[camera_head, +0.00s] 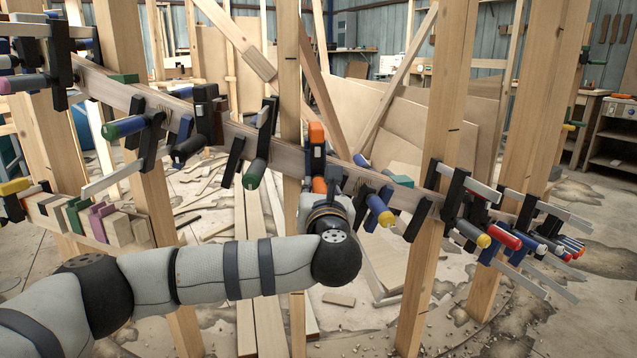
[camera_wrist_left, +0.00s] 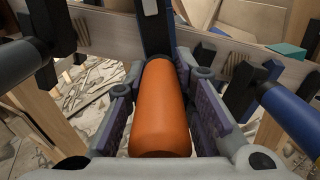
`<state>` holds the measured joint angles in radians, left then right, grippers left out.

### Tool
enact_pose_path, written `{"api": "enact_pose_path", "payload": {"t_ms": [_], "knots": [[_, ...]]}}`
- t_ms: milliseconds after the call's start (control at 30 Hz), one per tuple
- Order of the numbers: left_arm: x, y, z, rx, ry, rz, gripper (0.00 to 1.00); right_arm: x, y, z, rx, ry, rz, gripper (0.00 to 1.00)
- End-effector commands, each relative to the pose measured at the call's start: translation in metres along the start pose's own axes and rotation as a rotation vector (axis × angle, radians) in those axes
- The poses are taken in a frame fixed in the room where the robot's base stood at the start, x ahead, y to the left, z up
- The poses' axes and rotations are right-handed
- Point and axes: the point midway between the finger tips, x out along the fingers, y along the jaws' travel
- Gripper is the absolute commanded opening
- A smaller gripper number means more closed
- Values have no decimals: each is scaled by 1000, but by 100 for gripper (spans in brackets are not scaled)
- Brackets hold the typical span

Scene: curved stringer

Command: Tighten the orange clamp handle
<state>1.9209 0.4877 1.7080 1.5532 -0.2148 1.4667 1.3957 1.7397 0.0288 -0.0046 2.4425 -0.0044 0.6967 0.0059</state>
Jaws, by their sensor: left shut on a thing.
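The orange clamp handle (camera_wrist_left: 160,112) is a smooth cylinder in the middle of the left wrist view, pointing toward the camera. In the head view a small part of it (camera_head: 319,186) shows just above my left wrist. The dark clamp bar (camera_wrist_left: 156,28) rises behind it against the wooden stringer (camera_wrist_left: 100,48). An orange clamp end (camera_head: 316,132) shows above the stringer in the head view. My left gripper (camera_wrist_left: 160,88) is shut on the handle, with a purple-padded finger on each side. In the head view my left gripper (camera_head: 321,188) is largely hidden by its wrist. My right gripper is not in view.
Other clamps line the stringer: a green-handled one (camera_head: 255,173) to the left and a blue-and-yellow one (camera_head: 380,210) close to the right. A blue handle (camera_wrist_left: 288,112) is near my right finger in the wrist view. Upright posts (camera_head: 440,150) stand along the stringer.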

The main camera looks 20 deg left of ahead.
Motion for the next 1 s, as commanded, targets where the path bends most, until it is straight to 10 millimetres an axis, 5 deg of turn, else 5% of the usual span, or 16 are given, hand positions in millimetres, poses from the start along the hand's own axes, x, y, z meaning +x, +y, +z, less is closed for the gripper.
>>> {"api": "enact_pose_path", "payload": {"t_ms": [1000], "knots": [[0,3,8,956,-5,4,0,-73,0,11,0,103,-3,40]]}}
